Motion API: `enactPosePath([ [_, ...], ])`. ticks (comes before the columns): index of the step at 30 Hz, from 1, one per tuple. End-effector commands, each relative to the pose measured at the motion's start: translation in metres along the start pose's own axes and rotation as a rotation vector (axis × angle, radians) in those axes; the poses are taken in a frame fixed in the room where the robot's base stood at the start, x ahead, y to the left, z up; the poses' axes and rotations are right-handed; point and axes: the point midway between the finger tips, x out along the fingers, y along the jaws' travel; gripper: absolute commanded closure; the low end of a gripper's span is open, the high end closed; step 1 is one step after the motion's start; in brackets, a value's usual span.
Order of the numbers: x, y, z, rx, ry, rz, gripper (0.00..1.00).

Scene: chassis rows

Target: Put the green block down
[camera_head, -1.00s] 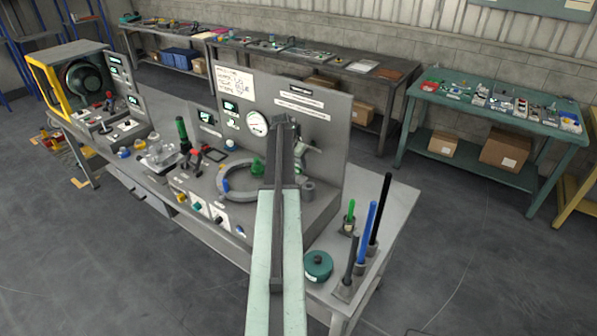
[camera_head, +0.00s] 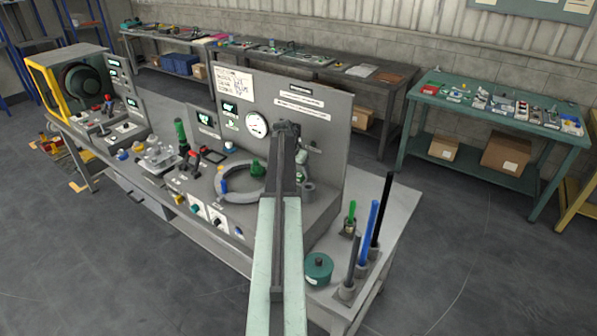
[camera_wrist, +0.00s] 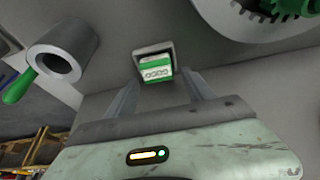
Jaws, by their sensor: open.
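The green block (camera_wrist: 155,73), with a white marked face, shows in the wrist view. It sits in or against a small square grey holder (camera_wrist: 153,50) on a grey surface. My gripper (camera_wrist: 163,78) is open, with its two fingers spread to the left and right of the block. I see a gap on each side and no clear grip. How deep the block sits in the holder cannot be told. In the head view my arm covers most of the gripper and I cannot make out the block.
A grey hollow cylinder (camera_wrist: 62,62) with a green handle (camera_wrist: 19,87) lies left of the fingers. A toothed round part (camera_wrist: 262,12) is at upper right.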

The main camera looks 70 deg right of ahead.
Motion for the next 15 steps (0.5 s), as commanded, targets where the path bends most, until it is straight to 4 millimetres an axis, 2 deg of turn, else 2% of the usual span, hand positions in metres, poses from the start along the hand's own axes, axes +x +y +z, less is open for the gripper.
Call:
enactPosePath([
  [15, -0.108, 0.001, -0.003, -0.001, 0.001, 0.000, 0.39],
])
